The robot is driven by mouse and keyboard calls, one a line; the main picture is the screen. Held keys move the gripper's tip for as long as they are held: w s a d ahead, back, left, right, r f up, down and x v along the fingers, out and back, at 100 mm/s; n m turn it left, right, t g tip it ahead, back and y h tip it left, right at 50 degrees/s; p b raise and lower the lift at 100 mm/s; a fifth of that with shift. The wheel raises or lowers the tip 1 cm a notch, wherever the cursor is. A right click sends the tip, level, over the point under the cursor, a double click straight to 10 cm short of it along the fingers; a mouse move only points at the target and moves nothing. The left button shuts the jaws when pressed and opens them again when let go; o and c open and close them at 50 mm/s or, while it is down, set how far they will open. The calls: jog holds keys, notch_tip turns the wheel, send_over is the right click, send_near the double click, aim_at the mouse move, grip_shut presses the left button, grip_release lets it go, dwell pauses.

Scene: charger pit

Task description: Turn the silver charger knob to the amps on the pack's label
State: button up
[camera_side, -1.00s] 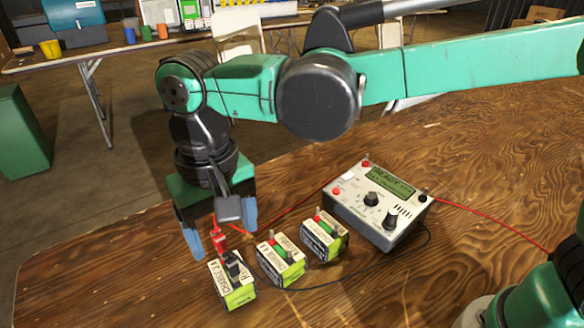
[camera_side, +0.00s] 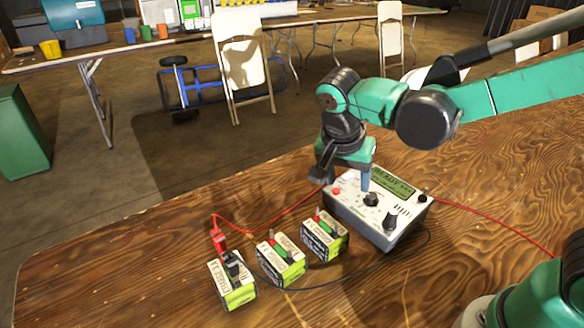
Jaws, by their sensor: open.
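The charger (camera_side: 345,212) is a pale box on the table with a lit display (camera_side: 391,184) that seems to read READY. Its upper knob (camera_side: 371,199) and lower knob (camera_side: 390,219) both look dark with greyish tops; I cannot tell which is the silver one or read their settings. My gripper (camera_side: 366,180) is open over the charger's back left part. One blue finger shows just above the upper knob; contact is unclear and the other finger is hidden. The left battery pack (camera_side: 232,284) wears a red clip (camera_side: 219,240) and a black clip (camera_side: 231,263). Its label reads CHARGE with an unclear number.
Two more packs, the middle pack (camera_side: 281,263) and the right pack (camera_side: 326,238), stand between the clipped pack and the charger. A red lead (camera_side: 285,210) and a black lead (camera_side: 335,283) run around them. The table (camera_side: 120,265) is clear at left.

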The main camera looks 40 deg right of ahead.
aim_at(371, 196)
jog(key=d, duration=0.1)
jog(key=s+d+m, duration=0.1)
jog(key=d+f+m+h, duration=0.1)
jog(key=d, duration=0.1)
jog(key=shift+s, duration=0.15)
jog(key=x, duration=0.3)
jog(key=shift+d+f, duration=0.1)
jog(key=shift+f, duration=0.2)
jog(key=shift+d+f, duration=0.25)
jog(key=shift+f, duration=0.4)
grip_shut()
